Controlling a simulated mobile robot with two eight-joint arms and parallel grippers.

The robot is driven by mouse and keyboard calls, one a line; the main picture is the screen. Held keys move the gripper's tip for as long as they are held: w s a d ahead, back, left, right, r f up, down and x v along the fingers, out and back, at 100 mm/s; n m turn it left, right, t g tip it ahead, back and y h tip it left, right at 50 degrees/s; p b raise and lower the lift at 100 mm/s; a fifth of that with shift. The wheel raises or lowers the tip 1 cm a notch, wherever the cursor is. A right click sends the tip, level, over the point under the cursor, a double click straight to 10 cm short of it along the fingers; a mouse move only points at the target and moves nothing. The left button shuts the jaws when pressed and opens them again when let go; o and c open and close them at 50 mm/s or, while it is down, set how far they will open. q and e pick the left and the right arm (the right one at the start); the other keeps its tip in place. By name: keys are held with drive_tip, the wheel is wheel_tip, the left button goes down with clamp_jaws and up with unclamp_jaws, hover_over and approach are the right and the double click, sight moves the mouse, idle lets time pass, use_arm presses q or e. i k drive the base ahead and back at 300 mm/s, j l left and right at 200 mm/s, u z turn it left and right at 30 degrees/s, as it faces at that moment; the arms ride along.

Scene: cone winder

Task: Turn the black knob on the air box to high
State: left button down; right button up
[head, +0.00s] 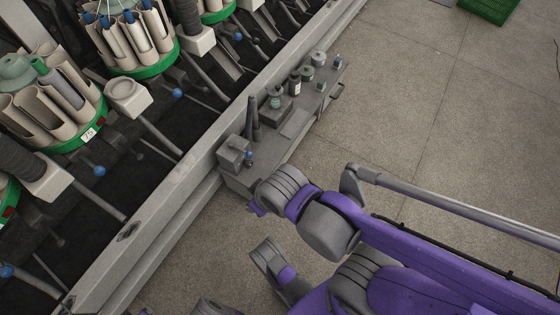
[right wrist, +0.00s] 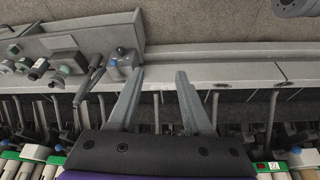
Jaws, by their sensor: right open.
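The air box (head: 233,152) is a small grey box at the near end of a grey ledge on the machine's side. In the right wrist view the air box (right wrist: 122,70) lies just left of the left fingertip. My right gripper (right wrist: 159,73) is open and empty, its fingers apart beside the box. In the head view my right wrist hides most of it. My left gripper is not in view.
The ledge (head: 297,125) carries several small fittings, gauges and knobs, and two dark upright rods (head: 252,118) stand behind the air box. A long grey machine rail (head: 180,185) runs alongside. Open concrete floor (head: 430,110) lies to the right, with a green crate (head: 489,8) far off.

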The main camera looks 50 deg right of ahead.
sight(247, 163)
drive_tip(key=i+j+z, duration=0.15)
drive_tip(key=z, duration=0.35)
drive_tip(key=i+j+z, duration=0.15)
drive_tip(key=z, duration=0.3)
drive_tip(key=i+j+z, duration=0.1)
drive_tip(key=j+z, duration=0.15)
drive_tip(key=z, duration=0.25)
drive_tip(key=i+j+z, duration=0.1)
drive_tip(key=j+z, duration=0.35)
drive_tip(key=i+j, duration=0.05)
drive_tip(key=j, duration=0.05)
